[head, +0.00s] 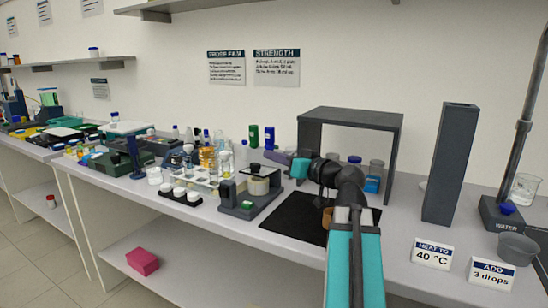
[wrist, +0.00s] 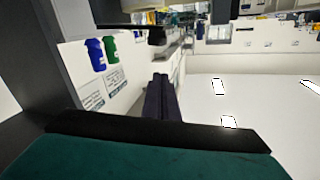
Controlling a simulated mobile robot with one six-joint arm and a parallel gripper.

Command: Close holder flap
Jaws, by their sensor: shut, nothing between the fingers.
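The holder (head: 242,207) is a dark grey base on the bench, with a short post at its left. A pale round cup (head: 258,186) with a dark top piece (head: 255,168) stands on it. I cannot make out for certain which part is the flap or how far it is open. My gripper (head: 268,155) is shut and empty, pointing left, above and slightly right of the cup in the head view. I cannot tell whether it touches the top piece. In the wrist view its shut fingers (wrist: 160,78) point up the picture; the flap is not clearly seen there.
A black mat (head: 290,218) lies right of the holder, beneath my arm. A grey arch (head: 350,116) stands behind the arm, and a tall grey block (head: 451,165) stands to the right. A rack of vials and a black stand with white-capped jars (head: 180,195) crowd the left.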

